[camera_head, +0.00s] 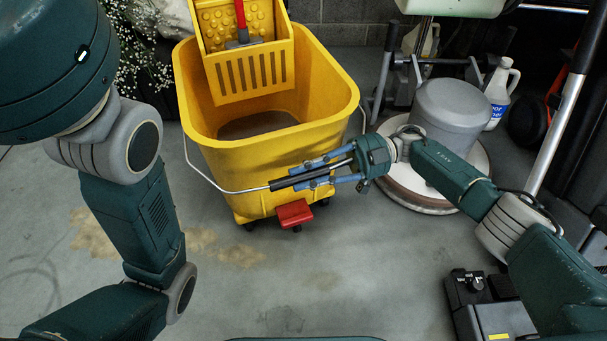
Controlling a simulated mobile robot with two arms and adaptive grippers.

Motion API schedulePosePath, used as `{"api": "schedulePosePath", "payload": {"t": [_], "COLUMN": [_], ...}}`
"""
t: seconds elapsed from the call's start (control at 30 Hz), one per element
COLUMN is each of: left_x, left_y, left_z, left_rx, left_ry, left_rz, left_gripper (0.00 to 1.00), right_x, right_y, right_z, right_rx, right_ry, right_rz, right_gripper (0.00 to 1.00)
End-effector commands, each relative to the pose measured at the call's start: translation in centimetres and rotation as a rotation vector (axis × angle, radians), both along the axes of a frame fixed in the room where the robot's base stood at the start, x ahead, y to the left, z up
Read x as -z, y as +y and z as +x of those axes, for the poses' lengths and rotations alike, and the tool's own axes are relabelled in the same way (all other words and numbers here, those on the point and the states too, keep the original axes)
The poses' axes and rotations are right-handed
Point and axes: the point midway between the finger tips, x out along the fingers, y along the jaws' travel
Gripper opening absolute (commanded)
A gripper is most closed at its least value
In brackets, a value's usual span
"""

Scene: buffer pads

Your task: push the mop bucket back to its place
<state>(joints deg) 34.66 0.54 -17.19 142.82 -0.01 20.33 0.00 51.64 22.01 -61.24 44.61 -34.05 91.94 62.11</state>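The yellow mop bucket (225,163) stands on the floor at the centre, with its wringer (254,72) at the back and a red pedal (294,213) low at the front. Its wire handle hangs across the front and has a dark grip (281,184). My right gripper (304,176) reaches in from the right, its blue fingers above and below this grip and close against it. It looks shut on the handle. My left arm comes in from the left and runs out at the bottom left; its gripper is outside the picture.
A grey floor machine (449,114) with a round base stands just right of the bucket. A white jug (498,95) is behind it. White flowers (140,55) are at the back left. A dark device (490,304) lies at the lower right. The floor in front is clear, with tan stains.

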Motion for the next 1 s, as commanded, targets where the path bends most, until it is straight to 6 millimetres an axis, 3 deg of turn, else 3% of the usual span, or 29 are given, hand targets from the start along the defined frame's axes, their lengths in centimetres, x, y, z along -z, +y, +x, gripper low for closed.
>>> {"api": "schedulePosePath", "payload": {"t": [0.03, 0.1, 0.43, 0.77, 1.0], "left_x": [0.0, 0.0, 0.1, 0.0, 0.0], "left_y": [0.0, 0.0, 0.1, 0.0, 0.0], "left_z": [0.0, 0.1, 0.2, 0.2, 0.2], "left_rx": [0.0, 0.0, 0.0, 0.0, 0.0], "left_ry": [0.001, 0.002, 0.007, 0.004, 0.003], "left_rz": [-0.001, 0.0, -0.003, -0.001, 0.0], "left_gripper": [0.54, 0.54, 0.54, 0.54, 0.54], "right_x": [-0.6, -0.6, -0.2, -0.3, -0.3], "right_y": [-0.2, -0.2, -0.4, -4.9, -6.6], "right_z": [0.9, 0.9, 0.6, 2.4, 3.1], "right_rx": [0.026, 0.024, 0.015, 0.02, 0.019], "right_ry": [-0.007, -0.006, -0.002, -0.003, -0.003], "right_rz": [0.006, 0.006, 0.002, 0.002, 0.003], "right_gripper": [0.26, 0.37, 0.37, 0.37, 0.37]}}
